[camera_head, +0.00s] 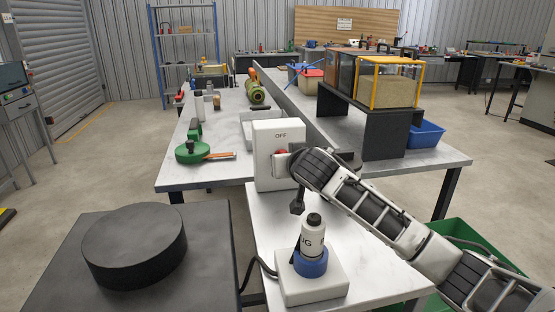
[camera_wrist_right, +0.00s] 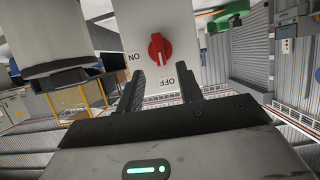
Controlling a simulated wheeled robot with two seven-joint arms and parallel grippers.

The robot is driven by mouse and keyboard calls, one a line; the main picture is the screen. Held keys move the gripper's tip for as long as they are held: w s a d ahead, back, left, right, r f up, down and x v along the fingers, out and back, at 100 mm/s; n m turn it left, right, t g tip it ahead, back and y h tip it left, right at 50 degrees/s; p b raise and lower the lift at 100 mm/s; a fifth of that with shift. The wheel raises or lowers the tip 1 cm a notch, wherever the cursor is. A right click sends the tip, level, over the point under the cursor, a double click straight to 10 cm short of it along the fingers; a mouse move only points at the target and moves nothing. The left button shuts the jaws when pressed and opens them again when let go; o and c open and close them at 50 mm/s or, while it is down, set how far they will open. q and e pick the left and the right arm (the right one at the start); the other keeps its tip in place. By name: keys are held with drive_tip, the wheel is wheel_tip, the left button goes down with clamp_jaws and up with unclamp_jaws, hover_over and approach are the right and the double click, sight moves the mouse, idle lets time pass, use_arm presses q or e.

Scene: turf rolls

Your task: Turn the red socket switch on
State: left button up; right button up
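A white socket box (camera_head: 265,178) stands upright on the middle table, with "OFF" printed near its top. Its red switch (camera_head: 282,161) is partly hidden by my right arm. In the right wrist view the red switch (camera_wrist_right: 160,48) is a round knob with a raised grip on the white panel (camera_wrist_right: 186,30). "ON" is to its left and "OFF" below it; one end of the grip points roughly toward "OFF". My right gripper (camera_wrist_right: 163,84) is open and empty, its fingers apart, with the knob beyond the gap. My left gripper is not in view.
A white and blue device (camera_head: 312,262) stands on the near table below my right arm. A black round block (camera_head: 135,245) lies on the dark table at left. A green tool (camera_head: 194,151) lies behind left. A yellow-framed case (camera_head: 390,83) stands at the back right.

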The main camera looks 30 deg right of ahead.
drive_tip(key=x, duration=0.7)
clamp_jaws()
